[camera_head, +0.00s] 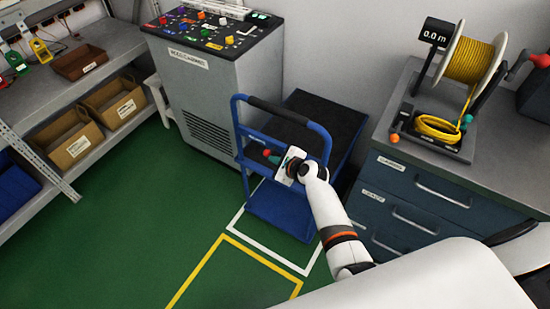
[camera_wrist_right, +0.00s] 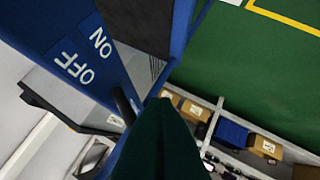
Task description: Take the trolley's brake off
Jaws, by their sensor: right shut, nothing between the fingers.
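The blue trolley (camera_head: 272,217) stands by the wall between the grey cabinet and the drawer unit, its push handle (camera_head: 285,113) facing me. My right gripper (camera_head: 273,157) is at the trolley's handle-end panel, below the push bar, shut and empty. A small red knob (camera_head: 266,152) shows at its fingertips; I cannot tell whether they touch. In the right wrist view the blue panel (camera_wrist_right: 60,25) carries white OFF and ON lettering, and my dark shut fingers (camera_wrist_right: 160,135) cover the lower middle. A short black bar (camera_wrist_right: 123,106) shows beside them. The brake's setting cannot be told. My left gripper is out of view.
A grey cabinet (camera_head: 222,95) with a control panel stands behind left of the trolley. A drawer unit (camera_head: 440,195) with a cable reel (camera_head: 470,62) on top is at right. Shelves with bins (camera_head: 67,140) line the left. The green floor (camera_head: 130,230) between is clear.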

